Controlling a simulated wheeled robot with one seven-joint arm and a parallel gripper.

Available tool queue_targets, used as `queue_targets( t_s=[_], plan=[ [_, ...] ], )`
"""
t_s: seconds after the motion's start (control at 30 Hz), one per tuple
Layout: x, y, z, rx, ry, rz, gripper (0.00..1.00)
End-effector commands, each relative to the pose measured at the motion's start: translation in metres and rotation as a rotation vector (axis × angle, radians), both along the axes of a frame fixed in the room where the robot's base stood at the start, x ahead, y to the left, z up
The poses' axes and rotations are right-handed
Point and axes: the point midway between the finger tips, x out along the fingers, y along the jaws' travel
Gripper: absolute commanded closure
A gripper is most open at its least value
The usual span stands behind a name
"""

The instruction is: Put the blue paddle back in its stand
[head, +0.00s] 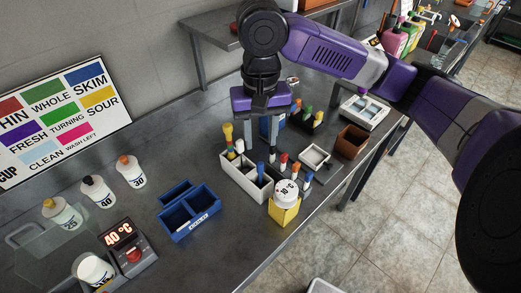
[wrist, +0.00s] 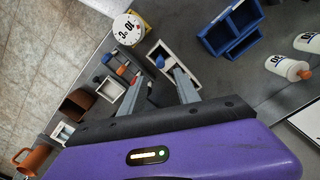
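A blue-handled tool (head: 260,171), which looks like the blue paddle, stands upright in a white open box (head: 236,178); its lower end is hidden by the wall. Its rounded blue top (wrist: 159,61) shows in the wrist view, inside the white box (wrist: 183,61). My gripper (head: 262,150) points down above the far part of this box. In the wrist view my gripper's (wrist: 160,85) two grey fingers stand apart, with a dark shape between them that I cannot make out. I see nothing clearly held. Which holder is the paddle's stand I cannot tell.
A yellow and white dial (head: 285,203) stands close at the box's near end. Tools with red and orange tops (head: 284,160), a white tray (head: 314,157) and a brown box (head: 351,142) are to the right. A two-part blue bin (head: 189,210) is left, with clear bench around it.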

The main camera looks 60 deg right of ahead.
Motion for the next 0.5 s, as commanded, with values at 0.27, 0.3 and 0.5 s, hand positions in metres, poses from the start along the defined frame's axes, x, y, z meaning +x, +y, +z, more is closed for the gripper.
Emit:
queue_targets(
  t_s=[0.27,0.3,0.5],
  plan=[
    [0.0,0.0,0.018,0.0,0.0,0.002,0.62],
    [0.001,0.002,0.018,0.004,-0.003,0.004,0.62],
    [0.04,0.055,0.013,0.138,-0.151,0.093,0.62]
  ],
)
